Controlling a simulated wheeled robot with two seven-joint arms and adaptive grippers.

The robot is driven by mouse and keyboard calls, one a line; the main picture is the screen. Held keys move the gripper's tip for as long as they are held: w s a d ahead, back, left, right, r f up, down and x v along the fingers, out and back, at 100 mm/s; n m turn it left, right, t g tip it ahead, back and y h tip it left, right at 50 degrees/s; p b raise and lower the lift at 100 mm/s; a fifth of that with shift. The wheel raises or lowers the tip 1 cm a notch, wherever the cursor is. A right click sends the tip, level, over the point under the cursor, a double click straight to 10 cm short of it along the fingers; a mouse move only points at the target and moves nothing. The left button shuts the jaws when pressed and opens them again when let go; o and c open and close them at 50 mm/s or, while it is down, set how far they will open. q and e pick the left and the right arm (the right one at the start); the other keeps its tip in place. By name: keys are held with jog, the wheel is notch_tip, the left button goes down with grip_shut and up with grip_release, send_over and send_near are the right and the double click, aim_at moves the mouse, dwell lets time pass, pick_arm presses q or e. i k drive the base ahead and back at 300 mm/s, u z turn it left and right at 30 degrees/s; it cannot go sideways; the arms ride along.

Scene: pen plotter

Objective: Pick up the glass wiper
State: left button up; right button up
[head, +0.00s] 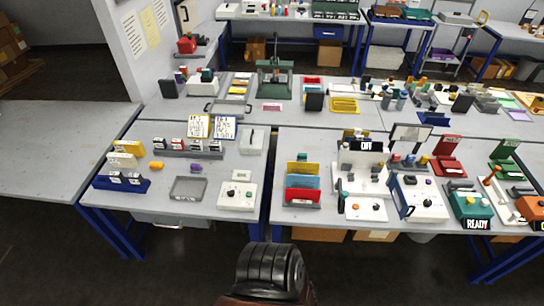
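I cannot make out a glass wiper for certain; the many items on the benches are small at this distance. A white machine marked OFF (366,147) stands on the right front bench, with a white panel with a knob (365,208) before it. Neither of my grippers is in the head view.
The left front bench (225,178) holds a blue rack (121,184), a grey tray (187,189) and a white box (237,196). On the right bench are coloured folders (302,184) and a teal READY box (470,206). A bare table (55,145) stands at left. Dark floor lies in front.

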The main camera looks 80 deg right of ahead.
aim_at(301, 158)
jog(key=i, duration=1)
jog(key=z, duration=4.15)
